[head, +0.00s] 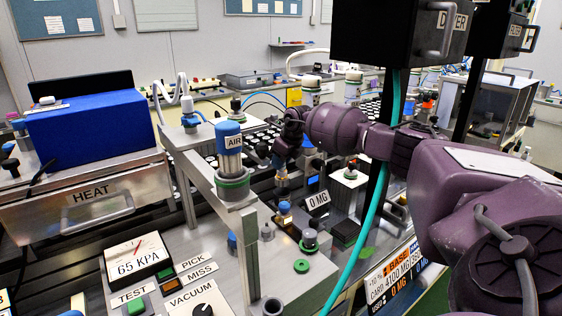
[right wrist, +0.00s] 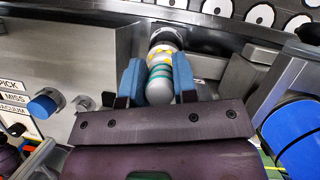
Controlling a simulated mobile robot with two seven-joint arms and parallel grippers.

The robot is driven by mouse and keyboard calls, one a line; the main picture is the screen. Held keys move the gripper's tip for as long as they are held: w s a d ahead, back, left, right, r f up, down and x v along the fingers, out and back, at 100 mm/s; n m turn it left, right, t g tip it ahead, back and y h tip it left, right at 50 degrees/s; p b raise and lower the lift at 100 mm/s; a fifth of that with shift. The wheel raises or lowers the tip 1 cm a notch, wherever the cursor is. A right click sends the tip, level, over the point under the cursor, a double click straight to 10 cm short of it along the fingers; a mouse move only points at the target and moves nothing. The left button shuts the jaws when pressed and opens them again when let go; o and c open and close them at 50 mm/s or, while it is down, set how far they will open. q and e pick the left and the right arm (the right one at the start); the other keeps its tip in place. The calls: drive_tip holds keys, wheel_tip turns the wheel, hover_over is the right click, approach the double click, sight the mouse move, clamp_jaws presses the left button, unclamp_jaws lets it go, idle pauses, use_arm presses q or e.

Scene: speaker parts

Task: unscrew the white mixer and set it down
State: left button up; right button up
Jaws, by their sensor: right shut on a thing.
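The white mixer (right wrist: 159,88) looks like a pale rounded cylinder with teal and yellow bands in the right wrist view. Its far end meets a dark round fitting (right wrist: 164,38) on the metal machine; I cannot tell whether it is still threaded there. My right gripper (right wrist: 158,84) has its two blue fingers shut on the mixer, one on each side. In the head view, my right gripper (head: 282,178) reaches down from the purple arm near the middle, and the mixer is too small and covered to make out clearly. My left gripper is not in view.
A metal post with the AIR cylinder (head: 230,155) stands left of the right gripper. The pressure gauge (head: 138,257) and vacuum knob (head: 203,309) are at front left. A teal cable (head: 372,215) hangs before the arm.

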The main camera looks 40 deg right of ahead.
drive_tip(key=n, duration=0.2)
drive_tip(key=n+y, duration=0.1)
drive_tip(key=n, duration=0.1)
drive_tip(key=shift+a+n+g+y, duration=0.1)
drive_tip(key=shift+n+g+y, duration=0.2)
drive_tip(key=shift+n+g, duration=0.1)
drive_tip(key=o, duration=0.5)
drive_tip(key=m+h, duration=0.1)
drive_tip(key=m, duration=0.2)
drive_tip(key=m+t+h, duration=0.1)
drive_tip(key=m, duration=0.4)
drive_tip(key=m+h, duration=0.1)
drive_tip(key=m, duration=0.1)
drive_tip(key=m+h, duration=0.1)
drive_tip(key=m, duration=0.1)
drive_tip(key=shift+d+g, duration=0.25)
drive_tip(key=shift+g, duration=0.05)
